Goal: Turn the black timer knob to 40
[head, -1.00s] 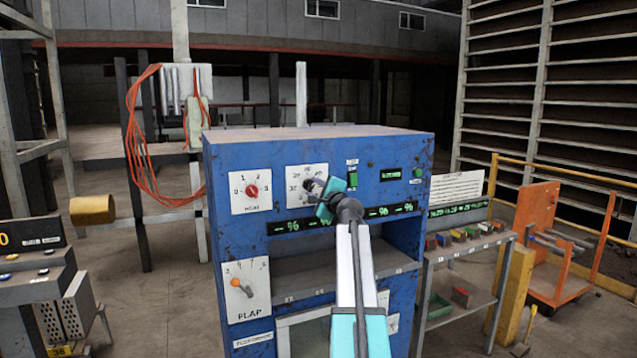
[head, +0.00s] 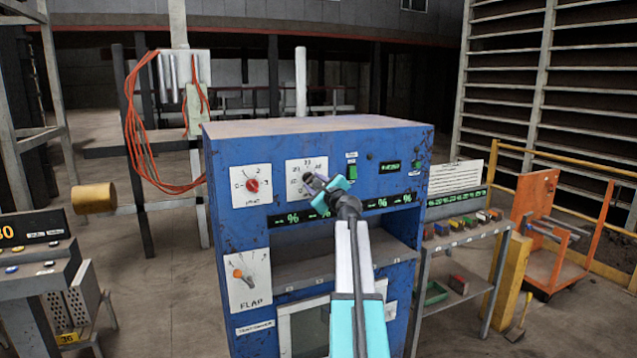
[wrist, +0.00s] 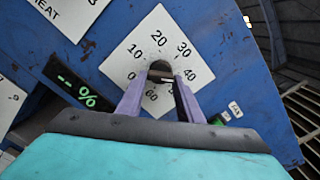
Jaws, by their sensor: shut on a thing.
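The black timer knob (wrist: 160,70) sits at the middle of a white dial plate (wrist: 140,48) numbered from 0 up to 60. My gripper (wrist: 161,84) is shut on it, with a purple finger on each side in the wrist view. The fingers hide part of the knob and the lower numbers, and I cannot tell which number the knob points to. In the head view the dial plate (head: 297,168) is at the upper front of a blue machine (head: 390,140). There my gripper (head: 312,186) reaches it from the lower right.
A red knob (head: 252,185) on its own white plate is left of the timer dial. An orange lever (head: 238,274) is on the FLAP plate below. Green percent displays (head: 293,218) run under the dial. A shelf with coloured blocks (head: 465,232) stands to the right.

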